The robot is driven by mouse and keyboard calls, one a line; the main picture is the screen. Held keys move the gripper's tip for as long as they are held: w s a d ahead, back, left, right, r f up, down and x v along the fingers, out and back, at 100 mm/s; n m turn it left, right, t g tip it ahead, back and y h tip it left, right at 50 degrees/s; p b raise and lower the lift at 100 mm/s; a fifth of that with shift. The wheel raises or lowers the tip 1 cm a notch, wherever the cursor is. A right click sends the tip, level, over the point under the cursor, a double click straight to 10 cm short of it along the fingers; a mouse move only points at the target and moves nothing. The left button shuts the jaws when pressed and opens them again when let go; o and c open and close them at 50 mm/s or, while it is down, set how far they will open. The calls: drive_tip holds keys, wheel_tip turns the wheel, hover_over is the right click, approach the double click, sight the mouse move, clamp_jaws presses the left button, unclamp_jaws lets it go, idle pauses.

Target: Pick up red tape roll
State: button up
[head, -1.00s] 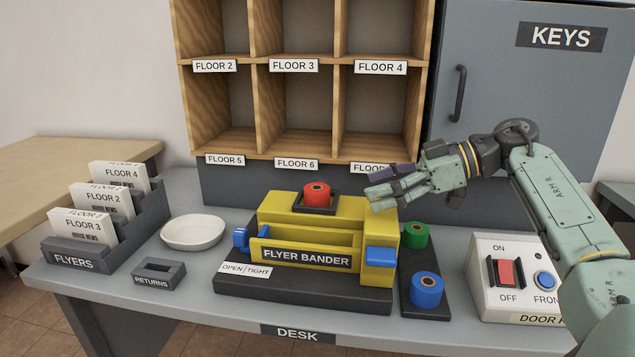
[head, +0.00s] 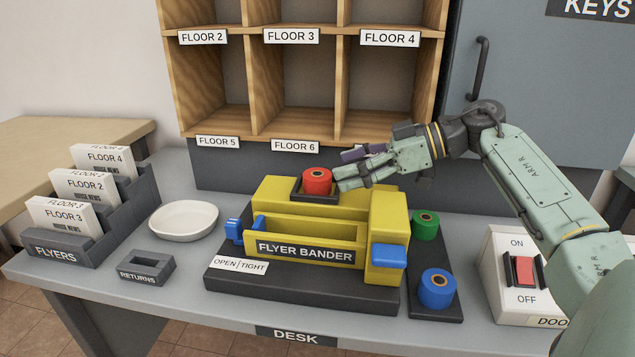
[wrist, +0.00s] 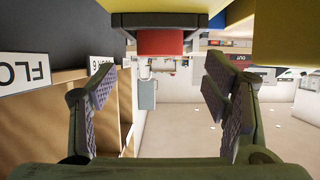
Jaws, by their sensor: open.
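The red tape roll (head: 317,181) sits in a dark square holder on top of the yellow flyer bander (head: 384,221). My gripper (head: 338,172) is open, at the right of the roll and close to it, with its fingers pointing left. In the wrist view the red roll (wrist: 160,42) shows at the top centre, beyond the fingertips and between their lines. The space between my fingers (wrist: 158,88) is empty. I cannot tell from the head view whether a finger touches the roll.
A green tape roll (head: 425,226) and a blue one (head: 437,289) stand on a dark tray at the bander's right. Wooden pigeonholes (head: 300,119) rise behind. A white dish (head: 183,220), flyer rack (head: 120,205) and switch box (head: 500,270) stand on the desk.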

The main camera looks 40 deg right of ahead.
sight(318, 174)
drive_tip(key=x, duration=0.4)
drive_tip(key=shift+w+a+f, duration=0.1)
drive_tip(key=shift+w+a, duration=0.1)
drive_tip(key=shift+w, duration=0.05)
drive_tip(key=c, duration=1.3)
